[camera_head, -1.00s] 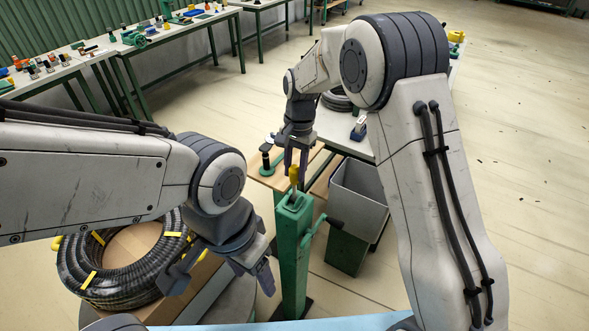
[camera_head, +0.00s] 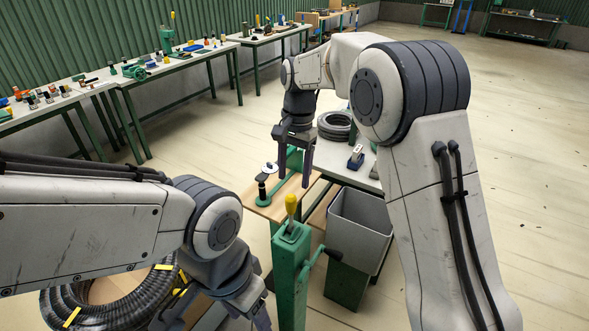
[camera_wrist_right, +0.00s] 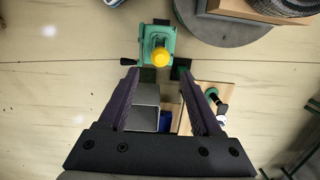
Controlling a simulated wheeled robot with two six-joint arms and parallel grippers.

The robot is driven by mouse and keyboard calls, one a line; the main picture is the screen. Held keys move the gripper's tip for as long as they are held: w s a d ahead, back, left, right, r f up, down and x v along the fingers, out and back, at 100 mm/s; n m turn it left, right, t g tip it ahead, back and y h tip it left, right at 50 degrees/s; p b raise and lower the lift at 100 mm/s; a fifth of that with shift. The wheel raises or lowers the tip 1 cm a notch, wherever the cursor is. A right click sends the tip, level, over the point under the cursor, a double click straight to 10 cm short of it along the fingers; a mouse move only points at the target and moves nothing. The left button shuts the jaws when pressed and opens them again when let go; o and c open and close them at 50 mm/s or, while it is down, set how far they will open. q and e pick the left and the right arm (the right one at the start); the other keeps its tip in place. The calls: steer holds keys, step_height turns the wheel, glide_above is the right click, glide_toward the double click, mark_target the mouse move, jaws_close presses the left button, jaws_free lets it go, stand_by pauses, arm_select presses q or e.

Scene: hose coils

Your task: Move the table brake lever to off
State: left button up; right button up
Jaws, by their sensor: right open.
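A yellow-handled lever (camera_head: 291,205) stands about upright on top of a green post (camera_head: 290,262); I take it to be the brake lever. No off marking can be read. My right gripper (camera_head: 293,180) is open and empty, fingers down, above and beyond the lever in the head view. In the right wrist view the yellow knob (camera_wrist_right: 160,57) lies ahead of the fingertips (camera_wrist_right: 158,75), between their lines and apart from them. My left gripper (camera_head: 215,318) is at the bottom, apparently open with spread fingers, its tips cut off by the edge.
A green crank arm with a dark handle (camera_head: 333,253) sticks out from the post's right side. A grey bin (camera_head: 361,222) stands right behind it. A black hose coil (camera_head: 95,308) lies at lower left. A wooden board (camera_head: 262,206) carries a dark-knobbed green fixture (camera_head: 262,188).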

steer(key=shift+w+d+r, duration=0.15)
steer(key=shift+r, duration=1.3)
steer(key=shift+s+a+f, duration=0.1)
steer(key=shift+s+a, duration=0.15)
steer(key=shift+s, duration=0.1)
steer(key=s+a+f+n+b, duration=0.1)
steer(key=s+a+n+b, duration=0.15)
steer(key=s, duration=0.45)
steer(key=s+a+f+n+b, duration=0.1)
steer(key=s+f+n, duration=0.1)
steer(key=s+n, duration=0.35)
steer(key=s+d+f+n+b, duration=0.1)
steer(key=s+d+f+n, duration=0.1)
steer(key=s, duration=0.7)
steer(key=s+d+f+n+t+b, duration=0.1)
steer(key=s+f+n, duration=0.3)
steer(key=s, duration=0.5)
step_height(320, 180, down, 2)
steer(key=shift+s+d+f+n+b, duration=0.1)
steer(key=shift+s+d+n+b, duration=0.2)
steer(key=shift+d+b, duration=0.25)
steer(key=shift+a, duration=0.1)
